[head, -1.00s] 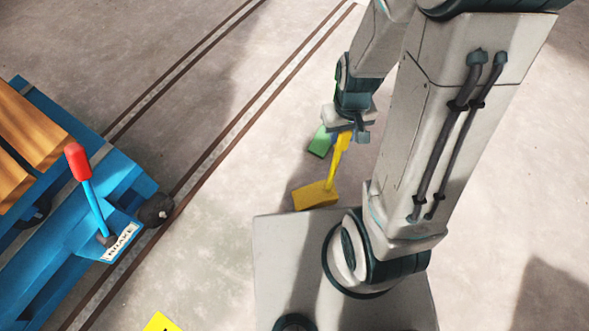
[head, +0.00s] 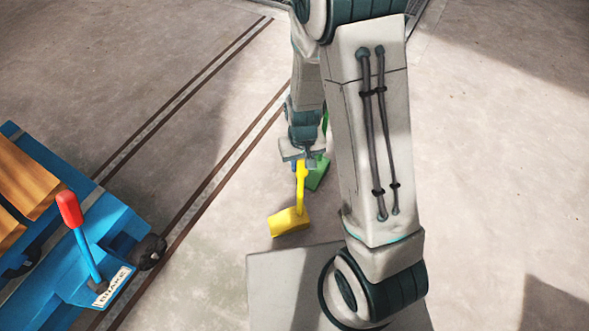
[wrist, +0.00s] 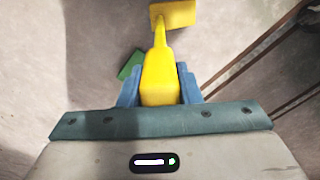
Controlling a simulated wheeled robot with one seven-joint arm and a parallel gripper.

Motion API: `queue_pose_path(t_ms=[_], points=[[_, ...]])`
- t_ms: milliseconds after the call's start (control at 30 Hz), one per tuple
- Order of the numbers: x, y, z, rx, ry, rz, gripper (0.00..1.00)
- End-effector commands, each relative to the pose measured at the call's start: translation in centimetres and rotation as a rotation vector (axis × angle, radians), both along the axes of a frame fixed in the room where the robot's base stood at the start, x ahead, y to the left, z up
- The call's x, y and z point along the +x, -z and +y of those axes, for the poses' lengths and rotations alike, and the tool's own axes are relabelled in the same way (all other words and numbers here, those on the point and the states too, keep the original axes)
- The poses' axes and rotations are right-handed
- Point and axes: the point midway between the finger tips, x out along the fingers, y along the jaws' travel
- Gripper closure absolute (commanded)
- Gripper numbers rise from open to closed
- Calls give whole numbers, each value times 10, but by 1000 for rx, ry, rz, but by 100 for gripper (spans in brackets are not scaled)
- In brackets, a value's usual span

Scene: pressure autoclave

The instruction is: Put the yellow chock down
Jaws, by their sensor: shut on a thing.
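The yellow chock (head: 289,222) has a wedge-like block at the end of a straight yellow handle. My gripper (head: 302,163) is shut on the upper end of that handle, and the block hangs below it. In the wrist view the handle lies between the blue fingers of my gripper (wrist: 160,88), with the chock's block (wrist: 174,14) at the top of the picture. In the head view the block appears just beyond my base, over the concrete floor. I cannot tell whether it touches the floor.
A green object (head: 317,174) lies behind my gripper and also shows in the wrist view (wrist: 129,65). A blue cart (head: 85,245) with wooden boards and a red-tipped brake lever (head: 70,211) stands at the left. Rails (head: 200,200) run diagonally beside it. The floor at right is clear.

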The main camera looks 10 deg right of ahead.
Motion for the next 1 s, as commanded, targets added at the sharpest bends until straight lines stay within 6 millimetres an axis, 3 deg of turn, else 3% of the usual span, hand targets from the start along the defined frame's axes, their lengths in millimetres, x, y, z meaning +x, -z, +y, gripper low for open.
queue_pose_path(t_ms=[100,367,600,1000], points=[[12,11,11,0,0,0,100],[18,21,17,0,2,1,100],[17,52,16,0,1,2,100],[18,57,16,0,1,-1,100]])
